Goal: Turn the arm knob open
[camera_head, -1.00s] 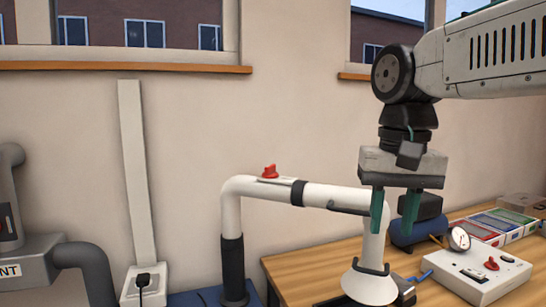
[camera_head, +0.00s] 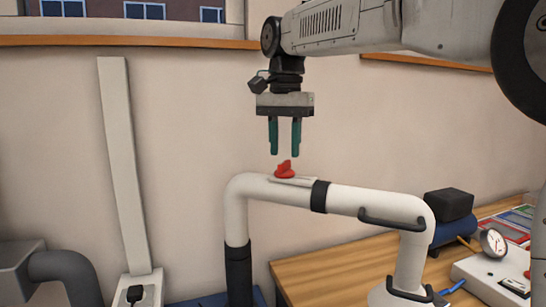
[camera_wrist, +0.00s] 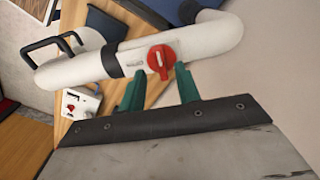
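The red arm knob (camera_head: 285,170) sits on a small light plate on top of the white extraction arm pipe (camera_head: 345,197), near its left bend. In the wrist view the red knob (camera_wrist: 161,60) shows a raised grip bar, just beyond my fingertips. My gripper (camera_head: 285,150) points down above the knob, with its two green fingers apart and nothing between them. A small gap separates the fingertips from the knob in the head view. The fingers (camera_wrist: 158,80) also show in the wrist view on either side below the knob.
The pipe has a black collar (camera_head: 319,196) and a black handle (camera_head: 390,220). A wooden table (camera_head: 330,270) stands below. At right are a gauge (camera_head: 492,242), a white control box (camera_head: 490,275) and a black box (camera_head: 449,204). The wall is behind.

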